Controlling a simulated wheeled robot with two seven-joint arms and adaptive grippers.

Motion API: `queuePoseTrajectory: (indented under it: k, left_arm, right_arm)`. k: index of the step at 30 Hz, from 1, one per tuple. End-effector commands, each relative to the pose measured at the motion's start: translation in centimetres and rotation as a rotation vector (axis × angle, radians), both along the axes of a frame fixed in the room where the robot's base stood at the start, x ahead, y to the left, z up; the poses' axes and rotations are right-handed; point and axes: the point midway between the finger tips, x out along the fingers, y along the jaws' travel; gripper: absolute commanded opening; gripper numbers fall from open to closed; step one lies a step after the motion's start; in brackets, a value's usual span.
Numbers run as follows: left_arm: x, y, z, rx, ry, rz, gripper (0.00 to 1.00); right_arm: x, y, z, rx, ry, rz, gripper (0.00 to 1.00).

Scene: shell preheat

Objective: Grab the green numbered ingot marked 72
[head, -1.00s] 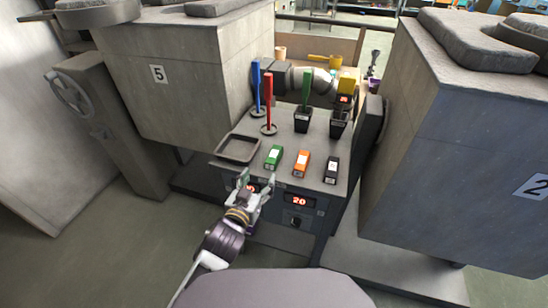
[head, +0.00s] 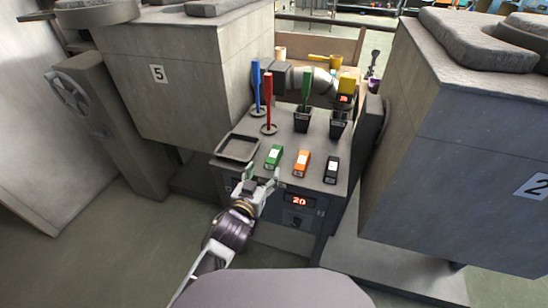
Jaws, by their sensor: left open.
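The green ingot (head: 274,156) lies on the grey bench top, the leftmost of three ingots in a row. It has a white label whose number is too small to read. My left gripper (head: 262,174) is open and empty at the bench's front edge, just in front of and slightly left of the green ingot, apart from it. An orange ingot (head: 302,162) and a black ingot (head: 331,170) lie to its right. My right gripper is not in view.
A dark empty tray (head: 238,148) sits left of the ingots. Behind them stand a blue rod (head: 256,82), a red rod (head: 269,98) and dark cups (head: 303,121). A red display (head: 300,201) is on the front panel. Large grey blocks flank the bench.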

Motion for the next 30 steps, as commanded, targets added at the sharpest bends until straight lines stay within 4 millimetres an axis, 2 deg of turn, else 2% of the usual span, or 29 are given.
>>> queuePoseTrajectory:
  k: [18,30]
  left_arm:
    - [4.6,-1.5,-0.7,0.000,-0.001,-0.001,0.64]
    - [5.5,-1.8,-0.8,-0.001,-0.001,-0.001,0.64]
  right_arm:
    - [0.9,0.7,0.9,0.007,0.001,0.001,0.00]
    - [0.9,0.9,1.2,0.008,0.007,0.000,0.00]
